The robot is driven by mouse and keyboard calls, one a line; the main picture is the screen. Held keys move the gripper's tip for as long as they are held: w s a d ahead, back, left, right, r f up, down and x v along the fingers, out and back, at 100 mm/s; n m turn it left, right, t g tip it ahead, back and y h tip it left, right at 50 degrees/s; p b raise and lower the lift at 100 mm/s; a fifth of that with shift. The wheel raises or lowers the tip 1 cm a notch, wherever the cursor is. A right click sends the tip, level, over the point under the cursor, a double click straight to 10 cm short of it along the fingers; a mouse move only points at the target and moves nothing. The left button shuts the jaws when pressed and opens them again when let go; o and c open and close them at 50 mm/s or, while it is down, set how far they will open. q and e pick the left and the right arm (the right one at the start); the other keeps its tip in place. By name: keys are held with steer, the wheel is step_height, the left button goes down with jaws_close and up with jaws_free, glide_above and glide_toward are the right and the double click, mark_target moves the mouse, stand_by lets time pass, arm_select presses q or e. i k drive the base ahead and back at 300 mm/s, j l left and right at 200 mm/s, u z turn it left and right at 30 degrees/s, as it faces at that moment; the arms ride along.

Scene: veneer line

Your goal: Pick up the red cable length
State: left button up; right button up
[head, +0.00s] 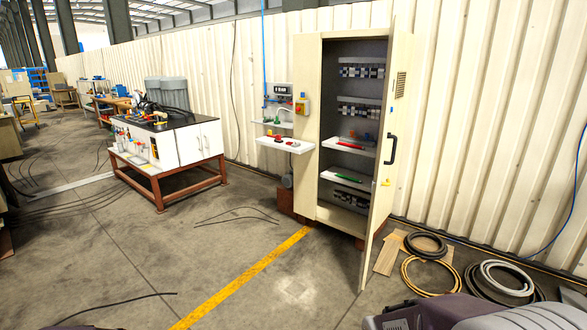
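A thin red length (350,145), which looks like the red cable length, lies on the upper white shelf (338,143) inside the open cabinet (307,130). It is small in the picture, so its ends and exact shape are unclear. A green length (345,177) lies on the white shelf below it. A small red item (293,144) also lies on the outer ledge left of the cabinet; I cannot tell what it is. Neither of my grippers is in view.
The cabinet door (393,130) stands open toward me on the right. Coiled hoses (427,275) and boards (388,253) lie on the floor right of it. Loose black cables (238,215) lie on the floor. A bench unit (160,150) stands left. The floor before the cabinet is mostly clear.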

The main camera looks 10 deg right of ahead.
mark_target(339, 143)
steer(key=i+l+z, duration=0.15)
steer(key=i, duration=0.4)
steer(key=i+z, duration=0.15)
steer(key=i, duration=0.35)
steer(key=i+z, duration=0.15)
steer(key=i, duration=0.4)
steer(key=i+j+z, duration=0.1)
steer(key=i, duration=0.45)
steer(key=i+j+z, duration=0.15)
steer(key=i, duration=0.35)
steer(key=i+j+z, duration=0.15)
steer(key=i, duration=0.4)
steer(key=i+j+z, duration=0.15)
steer(key=i+j, duration=0.2)
steer(key=i, duration=0.15)
